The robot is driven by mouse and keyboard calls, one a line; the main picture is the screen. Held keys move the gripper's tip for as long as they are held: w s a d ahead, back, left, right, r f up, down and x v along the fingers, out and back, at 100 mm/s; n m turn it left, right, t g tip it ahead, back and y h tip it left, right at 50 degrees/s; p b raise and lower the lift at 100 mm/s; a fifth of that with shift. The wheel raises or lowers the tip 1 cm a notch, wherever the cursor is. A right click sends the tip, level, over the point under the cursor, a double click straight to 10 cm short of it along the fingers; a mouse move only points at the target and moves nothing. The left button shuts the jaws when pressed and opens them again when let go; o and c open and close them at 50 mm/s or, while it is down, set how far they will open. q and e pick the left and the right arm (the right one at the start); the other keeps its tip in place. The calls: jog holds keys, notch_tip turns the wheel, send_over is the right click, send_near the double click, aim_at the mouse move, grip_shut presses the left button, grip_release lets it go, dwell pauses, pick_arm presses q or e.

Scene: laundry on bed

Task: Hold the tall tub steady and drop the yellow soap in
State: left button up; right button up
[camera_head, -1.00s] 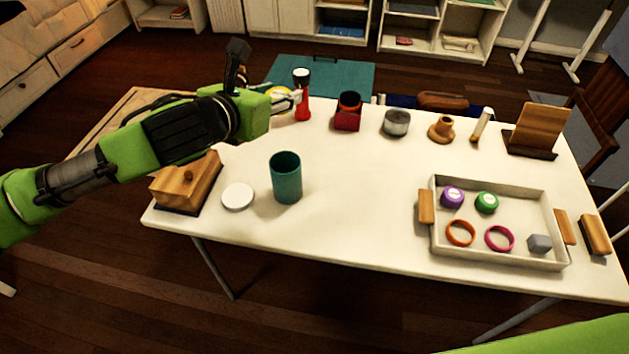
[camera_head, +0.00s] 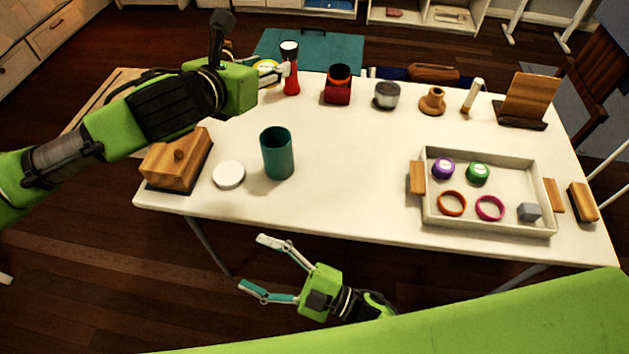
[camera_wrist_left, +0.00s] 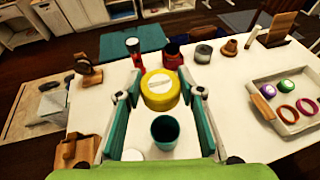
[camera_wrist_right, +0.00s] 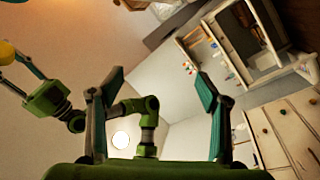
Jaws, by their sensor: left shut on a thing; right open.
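The tall teal tub (camera_head: 277,155) stands upright and open on the white table, left of its middle. It also shows in the left wrist view (camera_wrist_left: 165,133). The yellow soap (camera_wrist_left: 160,88) is a thick round piece between the fingers of my left gripper (camera_wrist_left: 160,92), which is shut on it. In the head view the soap (camera_head: 266,68) is partly hidden by the gripper, which is above the table's far left part, beyond the tub. My right gripper (camera_head: 252,263) is open and empty in front of the table's near edge; its open fingers also show in the right wrist view (camera_wrist_right: 160,90).
A white lid (camera_head: 229,175) and a wooden block (camera_head: 177,160) lie left of the tub. A red flashlight (camera_head: 291,75) stands behind it. A tray (camera_head: 428,200) holds several small things at right. The table (camera_head: 345,175) is clear between tub and tray.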

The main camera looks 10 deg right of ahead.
notch_tip(320, 180, up, 5)
jog(key=s+a+n+g+y, duration=0.2)
jog(key=n+g, duration=0.1)
jog(key=n, duration=0.2)
jog(key=n+t+h, duration=0.8)
jog(key=n+h, duration=0.1)
jog(key=n, duration=0.8)
send_near(287, 160)
jog(key=shift+w+a+f, duration=0.1)
jog(key=shift+w+a, duration=0.05)
jog(key=shift+a, duration=0.5)
jog(key=shift+w+d, duration=0.35)
jog(key=shift+n, duration=0.3)
jog(key=x, duration=1.2)
jog(key=shift+f, duration=0.1)
jog(key=shift+d, duration=0.1)
jog(key=c, duration=1.2)
